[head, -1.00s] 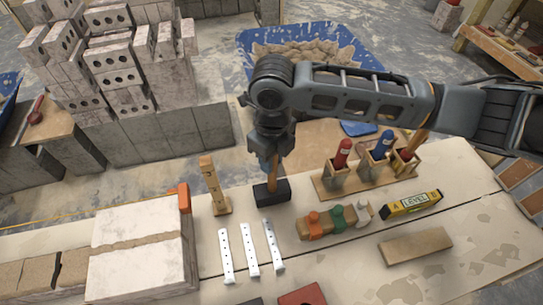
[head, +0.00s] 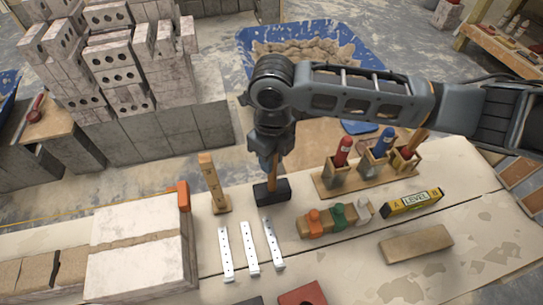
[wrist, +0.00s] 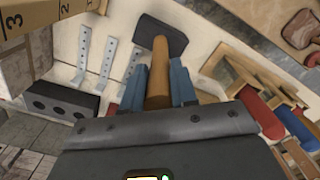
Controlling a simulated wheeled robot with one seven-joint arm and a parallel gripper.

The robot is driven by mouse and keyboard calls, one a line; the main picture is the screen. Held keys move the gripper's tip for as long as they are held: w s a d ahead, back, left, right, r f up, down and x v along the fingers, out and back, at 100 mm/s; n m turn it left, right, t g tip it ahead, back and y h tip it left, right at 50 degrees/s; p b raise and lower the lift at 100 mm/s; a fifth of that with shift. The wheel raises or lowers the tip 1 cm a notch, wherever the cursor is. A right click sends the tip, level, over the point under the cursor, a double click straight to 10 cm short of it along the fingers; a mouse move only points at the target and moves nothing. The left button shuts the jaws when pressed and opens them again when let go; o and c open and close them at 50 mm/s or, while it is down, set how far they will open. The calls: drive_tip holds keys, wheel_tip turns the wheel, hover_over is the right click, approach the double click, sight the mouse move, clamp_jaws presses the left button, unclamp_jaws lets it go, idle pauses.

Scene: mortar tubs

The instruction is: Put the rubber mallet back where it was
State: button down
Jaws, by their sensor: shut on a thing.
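The rubber mallet has a black head (head: 272,191) and a wooden handle (wrist: 158,75). In the head view it is upright, head down, at the table's back edge, right of a wooden block post. I cannot tell for sure whether the head touches the table. My gripper (head: 270,165) points down and is shut around the handle. In the wrist view my gripper (wrist: 159,88) has its blue fingers on both sides of the handle, and the black head (wrist: 160,33) lies beyond them.
The wooden post (head: 214,183) stands close left of the mallet. Three white metal strips (head: 249,248) lie in front. A coloured-knob block (head: 335,217), a yellow level (head: 412,202) and a wooden rack (head: 336,178) with red- and blue-handled tools stand right.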

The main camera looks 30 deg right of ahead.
drive_tip(key=shift+f, duration=0.15)
drive_tip(key=c, duration=0.8)
unclamp_jaws()
drive_tip(key=shift+s+r+b, duration=0.1)
drive_tip(key=shift+r+b, duration=0.2)
drive_tip(key=shift+r, duration=3.6)
